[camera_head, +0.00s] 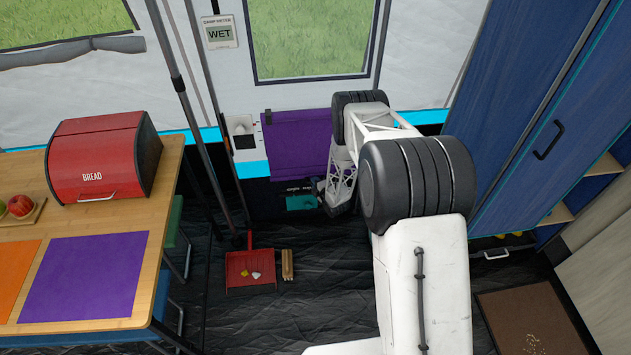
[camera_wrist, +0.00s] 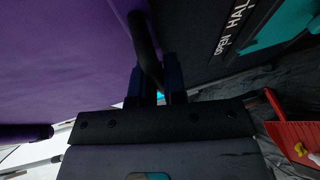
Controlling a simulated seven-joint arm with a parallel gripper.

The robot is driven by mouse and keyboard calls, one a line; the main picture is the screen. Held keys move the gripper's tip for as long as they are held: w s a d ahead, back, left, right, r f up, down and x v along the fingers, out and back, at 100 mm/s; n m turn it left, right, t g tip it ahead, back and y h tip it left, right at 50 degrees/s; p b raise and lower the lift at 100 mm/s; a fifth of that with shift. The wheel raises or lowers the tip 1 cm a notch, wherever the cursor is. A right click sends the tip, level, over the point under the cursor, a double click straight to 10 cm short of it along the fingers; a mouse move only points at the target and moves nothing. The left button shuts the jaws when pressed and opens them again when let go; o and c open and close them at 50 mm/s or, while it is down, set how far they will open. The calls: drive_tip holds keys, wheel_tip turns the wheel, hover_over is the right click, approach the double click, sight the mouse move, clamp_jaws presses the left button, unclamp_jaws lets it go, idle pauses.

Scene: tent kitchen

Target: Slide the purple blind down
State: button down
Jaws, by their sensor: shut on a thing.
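The purple blind (camera_head: 296,140) hangs on the wall panel below the window, with its lower edge above a dark strip. In the wrist view the blind (camera_wrist: 60,60) fills the upper left. A dark bar (camera_wrist: 146,45) runs along its edge and passes between my fingers. My gripper (camera_wrist: 157,82) is shut on this bar. In the head view my gripper (camera_head: 322,190) is at the blind's lower right edge, and my arm hides the blind's right side.
A red dustpan (camera_head: 250,269) is on the floor. A table with a red bread box (camera_head: 103,160) stands left; blue cabinets (camera_head: 545,120) stand right.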

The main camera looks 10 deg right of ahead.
drive_tip(key=shift+s+d+f, duration=0.1)
drive_tip(key=shift+f, duration=0.15)
drive_tip(key=c, duration=1.5)
unclamp_jaws()
drive_tip(key=o, duration=0.3)
drive_tip(key=shift+r, duration=0.1)
drive_tip(key=shift+v, duration=3.85)
drive_tip(key=shift+r, duration=0.1)
